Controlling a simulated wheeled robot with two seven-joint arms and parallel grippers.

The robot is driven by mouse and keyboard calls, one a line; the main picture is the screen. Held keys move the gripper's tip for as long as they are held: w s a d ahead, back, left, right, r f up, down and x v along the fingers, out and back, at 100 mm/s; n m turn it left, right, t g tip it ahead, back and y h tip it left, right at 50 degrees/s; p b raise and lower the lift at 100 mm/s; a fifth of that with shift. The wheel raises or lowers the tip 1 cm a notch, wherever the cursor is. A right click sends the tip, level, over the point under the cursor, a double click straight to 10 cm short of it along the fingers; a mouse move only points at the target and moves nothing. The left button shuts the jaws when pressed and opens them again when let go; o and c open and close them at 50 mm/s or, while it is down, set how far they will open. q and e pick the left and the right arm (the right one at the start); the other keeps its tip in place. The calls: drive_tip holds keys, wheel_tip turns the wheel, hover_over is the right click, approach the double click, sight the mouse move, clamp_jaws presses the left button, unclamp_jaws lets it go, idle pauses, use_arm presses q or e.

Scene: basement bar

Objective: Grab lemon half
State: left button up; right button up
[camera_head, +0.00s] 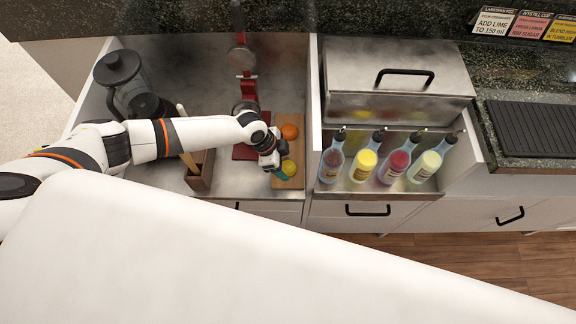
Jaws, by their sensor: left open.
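A yellow piece that looks like the lemon half (289,167) lies on the wooden cutting board (291,183) in the steel counter recess. My left gripper (278,168) is open and points down at the board, at the left side of the lemon. The gripper's body hides part of the board, and I cannot tell whether a finger touches the lemon. An orange fruit (289,131) lies farther back on the same board. A small teal patch shows by the fingertips, too small to make out. My right gripper is not in view.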

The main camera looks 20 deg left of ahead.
use_arm(q)
drive_tip(key=shift+x, duration=0.9)
drive_tip(key=shift+s, duration=0.1)
drive_tip(key=shift+c, duration=0.5)
drive_tip(key=c, duration=0.9)
drive_tip(key=shift+c, duration=0.2)
drive_tip(key=shift+r, duration=0.1)
